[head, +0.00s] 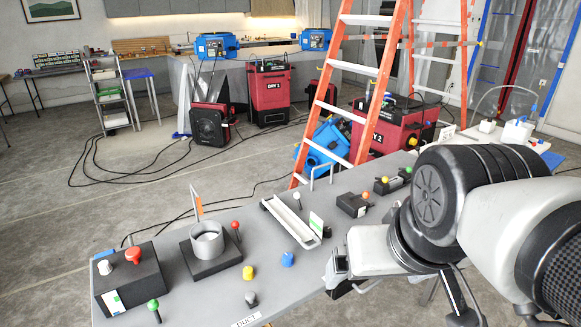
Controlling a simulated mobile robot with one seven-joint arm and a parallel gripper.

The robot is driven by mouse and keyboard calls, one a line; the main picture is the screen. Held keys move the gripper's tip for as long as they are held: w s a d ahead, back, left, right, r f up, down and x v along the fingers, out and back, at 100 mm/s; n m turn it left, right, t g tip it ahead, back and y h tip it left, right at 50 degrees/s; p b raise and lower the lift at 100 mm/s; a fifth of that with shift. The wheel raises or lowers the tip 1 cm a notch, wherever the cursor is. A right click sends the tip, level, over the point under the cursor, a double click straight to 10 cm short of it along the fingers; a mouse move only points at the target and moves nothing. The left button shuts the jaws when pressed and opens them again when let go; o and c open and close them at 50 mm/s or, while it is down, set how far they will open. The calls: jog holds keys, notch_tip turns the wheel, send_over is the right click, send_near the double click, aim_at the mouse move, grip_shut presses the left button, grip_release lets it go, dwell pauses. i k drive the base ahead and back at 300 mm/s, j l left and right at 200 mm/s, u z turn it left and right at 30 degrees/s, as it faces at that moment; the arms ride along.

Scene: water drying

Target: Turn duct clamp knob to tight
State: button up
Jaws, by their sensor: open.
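A grey ring-shaped collar (207,236) stands on a dark square base on the grey bench; it looks like the duct clamp. An orange pointer (197,203) rises behind it and a red ball-topped lever (236,226) stands at its right. I cannot tell which part is the clamp knob or where its tight mark lies. My gripper (337,276) is open at the bench's right part, to the right of the collar and apart from it. Its fingers are small in view, and nothing shows between them.
A dark box (130,283) with a red button and white knob sits at the bench's left end. Yellow (248,273), blue (287,259), grey and green knobs stand near the front. A grey tray (290,221) lies behind my gripper. An orange ladder (340,110) stands beyond the bench.

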aim_at(248, 274)
jog(key=i+l+u, duration=0.1)
jog(key=u, duration=0.4)
jog(key=i+l+u, duration=0.15)
jog(key=u, duration=0.35)
jog(key=i+l, duration=0.05)
